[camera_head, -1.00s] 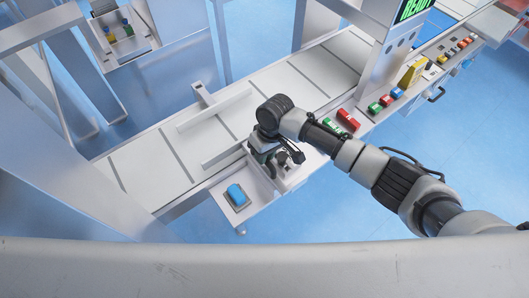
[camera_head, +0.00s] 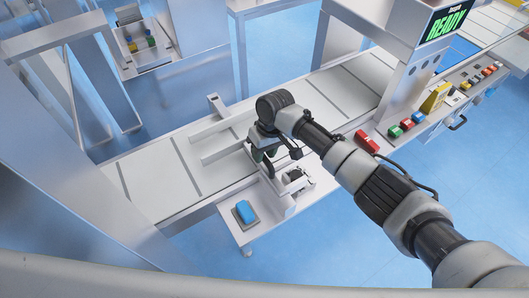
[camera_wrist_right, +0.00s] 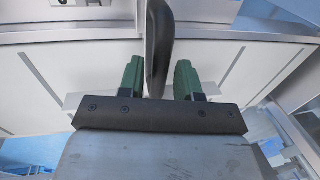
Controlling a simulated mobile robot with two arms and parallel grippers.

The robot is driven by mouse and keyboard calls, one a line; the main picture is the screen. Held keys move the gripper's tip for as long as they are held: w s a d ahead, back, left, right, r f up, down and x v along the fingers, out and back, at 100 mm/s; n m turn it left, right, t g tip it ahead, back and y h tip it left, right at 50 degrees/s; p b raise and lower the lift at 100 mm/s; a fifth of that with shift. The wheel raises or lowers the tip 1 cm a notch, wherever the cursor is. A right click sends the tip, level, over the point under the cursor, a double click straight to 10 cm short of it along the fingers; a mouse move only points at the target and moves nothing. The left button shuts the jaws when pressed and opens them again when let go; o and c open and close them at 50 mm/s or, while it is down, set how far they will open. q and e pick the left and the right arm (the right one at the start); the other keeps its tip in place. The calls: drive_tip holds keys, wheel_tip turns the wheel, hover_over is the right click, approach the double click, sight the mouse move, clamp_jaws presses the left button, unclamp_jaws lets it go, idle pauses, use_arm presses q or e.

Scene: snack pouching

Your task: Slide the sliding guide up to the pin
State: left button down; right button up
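Two pale guide bars lie across the white conveyor in the head view. The far bar (camera_head: 222,126) has an upright post (camera_head: 215,104) beside it. The nearer bar, which looks like the sliding guide (camera_head: 220,152), ends beside my right gripper (camera_head: 266,154). In the right wrist view, the right gripper's green fingers (camera_wrist_right: 158,80) stand apart, with a dark curved piece between them and visible gaps beside it. A pale bar (camera_wrist_right: 225,99) shows behind the fingers. I cannot tell for certain which part is the pin. My left gripper is not in view.
A side shelf at the conveyor's near edge carries a blue block (camera_head: 245,211) and a small white fixture (camera_head: 298,180). A machine housing with a READY screen (camera_head: 447,23) stands over the conveyor.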

drive_tip(key=shift+o, duration=0.6)
wheel_tip(320, 180, up, 11)
drive_tip(key=w+d+b, duration=0.1)
drive_tip(key=shift+w+d+f, duration=0.15)
drive_tip(key=shift+d+f, duration=0.05)
drive_tip(key=shift+d, duration=0.15)
